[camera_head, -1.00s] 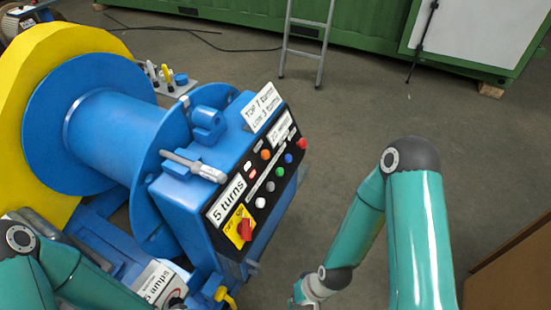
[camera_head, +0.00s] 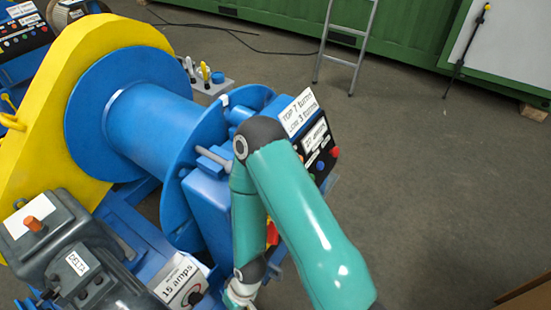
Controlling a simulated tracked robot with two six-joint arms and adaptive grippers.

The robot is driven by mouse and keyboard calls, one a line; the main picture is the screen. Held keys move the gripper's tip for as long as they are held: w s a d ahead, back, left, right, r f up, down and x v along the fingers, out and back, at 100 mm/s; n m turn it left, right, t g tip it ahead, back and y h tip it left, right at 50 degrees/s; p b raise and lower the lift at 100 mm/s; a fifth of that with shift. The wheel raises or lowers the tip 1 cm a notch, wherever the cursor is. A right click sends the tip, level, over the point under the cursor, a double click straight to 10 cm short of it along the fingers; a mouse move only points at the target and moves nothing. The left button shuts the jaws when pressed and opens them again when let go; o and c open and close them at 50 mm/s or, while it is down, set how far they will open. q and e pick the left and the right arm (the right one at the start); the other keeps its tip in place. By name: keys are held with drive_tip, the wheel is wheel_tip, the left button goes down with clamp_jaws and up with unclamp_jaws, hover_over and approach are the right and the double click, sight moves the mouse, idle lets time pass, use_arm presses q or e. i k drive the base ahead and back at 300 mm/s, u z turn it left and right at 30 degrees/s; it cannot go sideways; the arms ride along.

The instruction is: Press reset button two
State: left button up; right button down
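The blue control box (camera_head: 203,200) stands beside the winch drum, its black button panel (camera_head: 325,160) facing right. A blue button (camera_head: 320,165) and a red button (camera_head: 335,152) show at the panel's upper right. My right arm hides most of the other buttons, and I cannot tell which is reset button two. A bit of the red switch (camera_head: 272,232) shows beside the arm. My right gripper is at the bottom, in front of the box; only its wrist end shows and its fingers are out of the frame. My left gripper is not in view.
The blue drum (camera_head: 150,125) and yellow guard (camera_head: 70,70) fill the left. A grey motor box (camera_head: 75,250) marked DELTA and a "15 amps" label (camera_head: 178,283) lie at lower left. A ladder (camera_head: 345,50) stands behind. The floor at right is clear.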

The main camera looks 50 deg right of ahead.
sight(319, 166)
drive_tip(key=z, duration=1.25)
drive_tip(key=i, duration=0.1)
drive_tip(key=u, duration=2.15)
drive_tip(key=k, duration=1)
drive_tip(key=z, duration=0.3)
drive_tip(key=i, duration=0.4)
drive_tip(key=z, duration=1.05)
drive_tip(key=k, duration=0.2)
